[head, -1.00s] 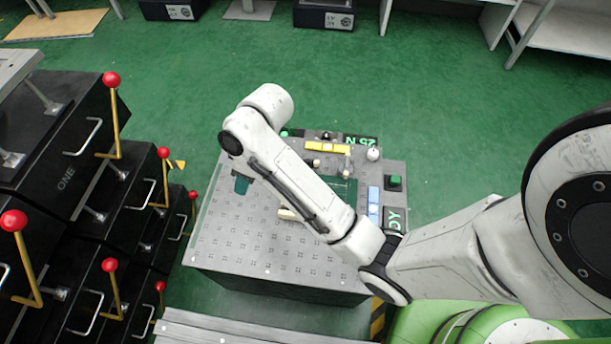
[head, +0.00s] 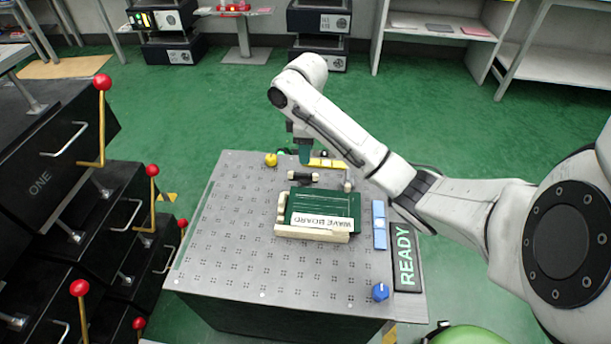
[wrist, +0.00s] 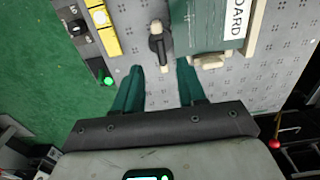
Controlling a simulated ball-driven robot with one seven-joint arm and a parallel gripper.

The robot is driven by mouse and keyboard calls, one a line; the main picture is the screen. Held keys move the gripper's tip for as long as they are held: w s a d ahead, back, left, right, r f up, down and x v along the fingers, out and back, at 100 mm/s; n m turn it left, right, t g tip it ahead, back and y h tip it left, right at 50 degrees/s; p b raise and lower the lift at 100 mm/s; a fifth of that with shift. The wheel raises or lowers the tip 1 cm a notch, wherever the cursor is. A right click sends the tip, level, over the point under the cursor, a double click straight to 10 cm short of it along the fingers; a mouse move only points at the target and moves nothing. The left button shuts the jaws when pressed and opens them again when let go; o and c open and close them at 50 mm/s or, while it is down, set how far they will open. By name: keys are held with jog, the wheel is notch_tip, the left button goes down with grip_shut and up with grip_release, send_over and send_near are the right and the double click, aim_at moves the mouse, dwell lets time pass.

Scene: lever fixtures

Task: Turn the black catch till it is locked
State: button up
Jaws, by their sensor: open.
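The black catch (head: 303,176) is a short dark bar with pale ends on the grey perforated table (head: 225,215), just behind the green board labelled WAVE BOARD (head: 318,206). In the wrist view the catch (wrist: 160,48) shows as a black lever with a pale rod, ahead of my fingertips. My gripper (wrist: 157,72) is open and empty, its two green fingers apart on either side of the catch's line. In the head view my gripper (head: 305,153) is at the table's far edge, behind the catch. Whether a finger touches the catch cannot be told.
A yellow block (wrist: 103,30) and a lit green button (wrist: 108,81) lie left of the catch in the wrist view. A blue bar (head: 379,225), blue knob (head: 380,292) and READY sign (head: 404,256) line the right side. Black boxes with red-knobbed levers (head: 103,82) stand left.

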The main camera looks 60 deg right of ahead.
aim_at(306, 173)
notch_tip(306, 173, down, 8)
jog(key=b, duration=0.3)
jog(key=shift+f, duration=0.15)
jog(key=shift+c, duration=0.3)
grip_shut()
